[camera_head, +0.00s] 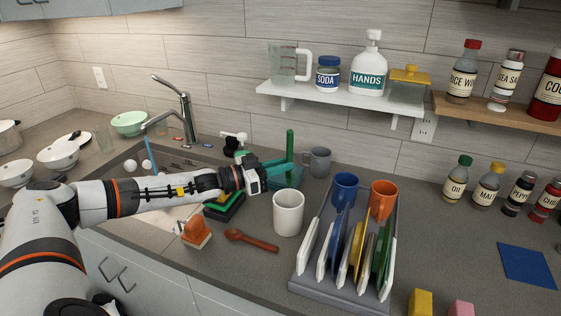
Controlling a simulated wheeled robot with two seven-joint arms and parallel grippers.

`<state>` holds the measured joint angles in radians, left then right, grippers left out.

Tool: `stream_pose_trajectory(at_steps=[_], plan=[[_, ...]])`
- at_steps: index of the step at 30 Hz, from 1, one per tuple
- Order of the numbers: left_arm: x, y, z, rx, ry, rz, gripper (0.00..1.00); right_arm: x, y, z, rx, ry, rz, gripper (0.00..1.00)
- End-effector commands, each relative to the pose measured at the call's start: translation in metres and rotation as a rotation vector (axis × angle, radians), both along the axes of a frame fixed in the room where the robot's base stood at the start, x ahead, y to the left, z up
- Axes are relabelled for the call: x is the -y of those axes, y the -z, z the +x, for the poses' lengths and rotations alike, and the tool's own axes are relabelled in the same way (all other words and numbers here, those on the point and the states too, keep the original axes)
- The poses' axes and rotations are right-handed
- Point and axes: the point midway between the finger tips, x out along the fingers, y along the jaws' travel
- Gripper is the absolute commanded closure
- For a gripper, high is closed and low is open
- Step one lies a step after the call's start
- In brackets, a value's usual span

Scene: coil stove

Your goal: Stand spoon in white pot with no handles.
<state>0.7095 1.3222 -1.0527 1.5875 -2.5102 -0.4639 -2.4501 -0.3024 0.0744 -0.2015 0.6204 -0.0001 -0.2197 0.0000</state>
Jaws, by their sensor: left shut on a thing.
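A reddish-brown spoon (251,240) lies flat on the counter in front of the sink, its bowl end to the left. A white pot with no handles (288,214) stands upright just behind and to the right of the spoon. My left gripper (285,165) has teal fingers and is above and behind the white pot. It is shut on an upright green stick (290,143), whose lower end is hard to make out. My right gripper is not in view.
A grey rack (341,292) with plates and two mugs stands right of the pot. A grey mug (319,161) stands behind. A clear teal container (289,176) is by my fingers. An orange-handled block (196,233) is left of the spoon. The counter before the spoon is clear.

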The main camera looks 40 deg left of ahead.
Motion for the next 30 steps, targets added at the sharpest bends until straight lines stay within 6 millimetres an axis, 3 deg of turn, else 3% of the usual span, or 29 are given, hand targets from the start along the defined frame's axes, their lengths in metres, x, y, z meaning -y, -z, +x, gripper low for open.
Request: stream_pose_trajectory(at_steps=[9,30], plan=[[0.000,0.027,0.000,-0.001,0.000,-0.001,1.00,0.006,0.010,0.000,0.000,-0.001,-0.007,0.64],[0.000,0.080,0.000,0.001,0.000,-0.001,1.00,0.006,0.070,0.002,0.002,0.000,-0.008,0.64]])
